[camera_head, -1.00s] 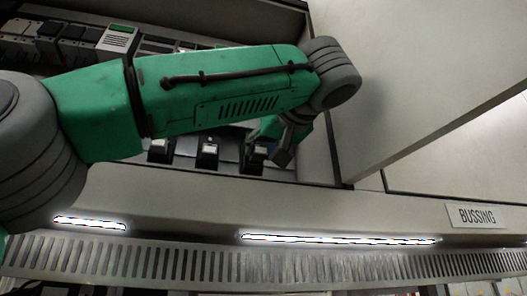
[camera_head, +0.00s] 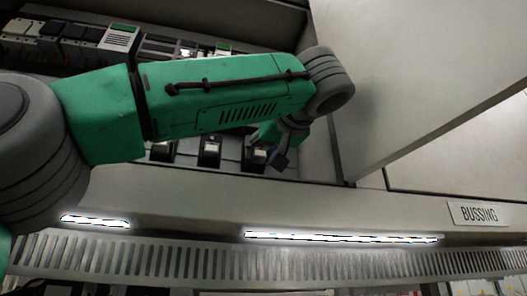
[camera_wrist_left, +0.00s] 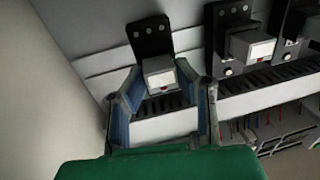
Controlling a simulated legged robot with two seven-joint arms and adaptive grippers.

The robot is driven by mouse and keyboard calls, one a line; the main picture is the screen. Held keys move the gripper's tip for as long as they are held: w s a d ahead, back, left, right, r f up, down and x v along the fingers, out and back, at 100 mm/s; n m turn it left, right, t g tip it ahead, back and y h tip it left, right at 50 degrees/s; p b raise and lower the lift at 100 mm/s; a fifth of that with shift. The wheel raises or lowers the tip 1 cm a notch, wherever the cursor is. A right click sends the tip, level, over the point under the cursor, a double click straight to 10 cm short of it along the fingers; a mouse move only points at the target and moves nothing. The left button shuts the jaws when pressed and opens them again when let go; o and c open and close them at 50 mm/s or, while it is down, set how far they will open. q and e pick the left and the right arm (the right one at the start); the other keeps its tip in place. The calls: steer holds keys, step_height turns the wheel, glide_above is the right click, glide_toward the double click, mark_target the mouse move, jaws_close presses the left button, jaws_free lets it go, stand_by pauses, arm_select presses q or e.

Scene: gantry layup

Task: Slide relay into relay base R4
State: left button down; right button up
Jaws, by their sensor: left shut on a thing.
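The relay (camera_wrist_left: 159,74), a grey block with a pale front, sits between my left gripper's (camera_wrist_left: 160,86) blue-padded fingers in the left wrist view. The fingers are shut on its sides. A black relay base (camera_wrist_left: 150,35) with holes in its upper plate is right behind the relay; I cannot tell how deep the relay sits in it. No R4 mark is readable. In the head view my left gripper (camera_head: 277,148) reaches down at the right end of the relay row, partly hidden by my forearm. My right gripper is not in view.
Neighbouring bases with relays stand close on the right in the wrist view, the nearest relay (camera_wrist_left: 252,48) beside my gripper. A slotted duct (camera_wrist_left: 262,80) runs below. In the head view a cabinet side wall (camera_head: 318,130) is close to the right of my gripper.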

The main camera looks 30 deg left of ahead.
arm_select(q)
steer(key=shift+w+a, duration=0.15)
steer(key=shift+a, duration=0.05)
steer(key=c, duration=1.2)
jaws_free()
steer(key=shift+w+a, duration=0.1)
steer(key=v, duration=1.2)
steer(key=shift+w, duration=0.2)
steer(key=shift+f, duration=0.15)
steer(key=shift+f, duration=0.1)
